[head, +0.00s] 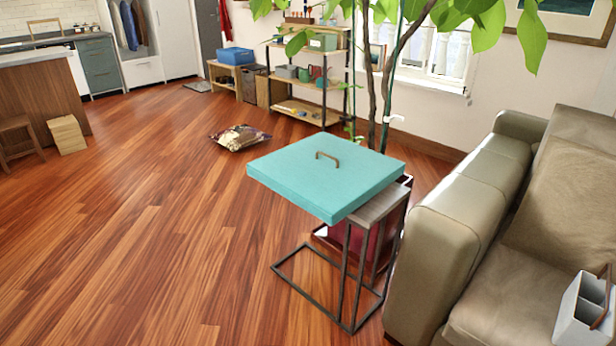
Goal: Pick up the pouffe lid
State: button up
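The pouffe lid is most likely the flat square turquoise slab (300,182) with a small brown arched handle (327,156) on its top. It lies flat on a small side table (378,212) with a greyish top and a dark metal frame. The slab overhangs the table top to the left and covers most of it. My gripper does not show in the head view.
A leather sofa (440,240) stands close to the right of the table, with a white caddy (584,310) on its seat. A potted plant (372,90) rises behind the slab. A patterned cushion (240,138) lies on the floor.

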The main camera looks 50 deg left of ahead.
aim_at(329, 176)
jog(key=u, duration=0.6)
jog(key=i, duration=0.55)
jog(key=u, duration=0.8)
jog(key=i, duration=0.5)
jog(key=z, duration=3)
